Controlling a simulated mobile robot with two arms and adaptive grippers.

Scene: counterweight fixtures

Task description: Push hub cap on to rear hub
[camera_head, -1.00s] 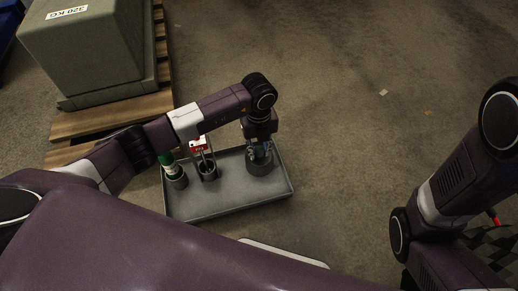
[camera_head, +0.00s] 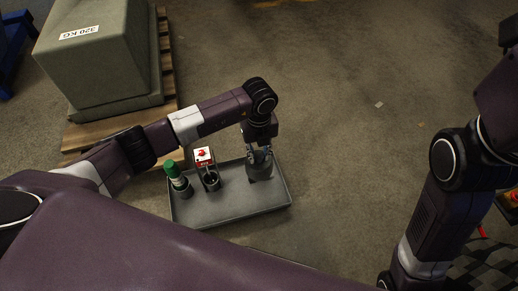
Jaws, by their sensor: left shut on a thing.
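My left gripper (camera_head: 259,157) points down over the right end of a grey tray (camera_head: 222,211). It is shut on a grey round piece (camera_head: 259,172) at the tray's right end. The fingers hide part of this piece, and I cannot tell whether it is the hub cap or a holder with the cap in it. I do not see the rear hub. My right arm is in view at the right, but its gripper is outside the picture.
The tray also holds a green-topped bottle (camera_head: 175,174) and a red-and-white item (camera_head: 203,157) in round holders. A large weight block (camera_head: 95,60) marked 320 KG sits on a wooden pallet (camera_head: 168,100) at upper left. The floor (camera_head: 340,130) right of the tray is clear.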

